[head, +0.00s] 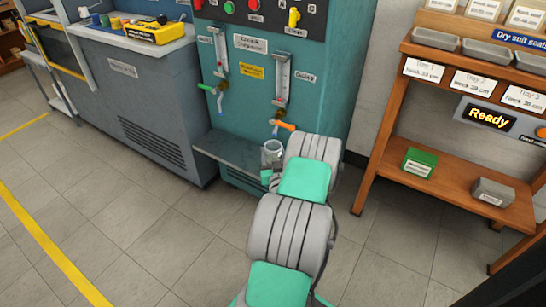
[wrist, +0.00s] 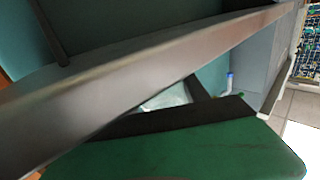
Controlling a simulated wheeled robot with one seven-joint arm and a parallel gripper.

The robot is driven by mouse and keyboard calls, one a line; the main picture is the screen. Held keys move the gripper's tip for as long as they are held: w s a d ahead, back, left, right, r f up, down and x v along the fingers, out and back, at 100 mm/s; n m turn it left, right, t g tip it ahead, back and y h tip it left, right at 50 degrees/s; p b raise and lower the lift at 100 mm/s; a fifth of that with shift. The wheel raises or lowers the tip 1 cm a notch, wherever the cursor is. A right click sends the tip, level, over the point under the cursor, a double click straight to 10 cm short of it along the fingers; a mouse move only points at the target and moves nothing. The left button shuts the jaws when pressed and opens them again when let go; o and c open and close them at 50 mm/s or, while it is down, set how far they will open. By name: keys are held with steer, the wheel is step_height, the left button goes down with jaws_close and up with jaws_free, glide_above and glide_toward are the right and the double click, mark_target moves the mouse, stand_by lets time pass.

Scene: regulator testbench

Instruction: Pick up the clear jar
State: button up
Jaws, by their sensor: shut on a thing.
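The clear jar (head: 272,150) stands upright at the front of the teal test bench, just left of my arm in the head view. My gripper (head: 267,178) is at the lower part of the jar and is shut on it, partly hidden behind my arm. In the wrist view a pale, clear patch, which seems to be the jar (wrist: 168,98), shows between the dark fingers of my gripper (wrist: 172,110). Most of the jar is hidden there. I cannot tell whether the jar touches the bench's shelf.
The bench's low grey shelf (head: 222,149) lies beside the jar, and its edge crosses the wrist view close up. An orange-handled tap (head: 284,125) is just above the jar. A wooden rack (head: 450,165) stands at right. Floor at left is clear.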

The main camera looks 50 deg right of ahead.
steer(key=c, duration=0.5)
steer(key=shift+s+r+p, duration=0.1)
steer(key=shift+r+p, duration=0.45)
steer(key=shift+r, duration=0.4)
steer(key=shift+c, duration=0.2)
steer(key=b+v, duration=0.4)
steer(key=v, duration=1.4)
steer(key=shift+b, duration=0.35)
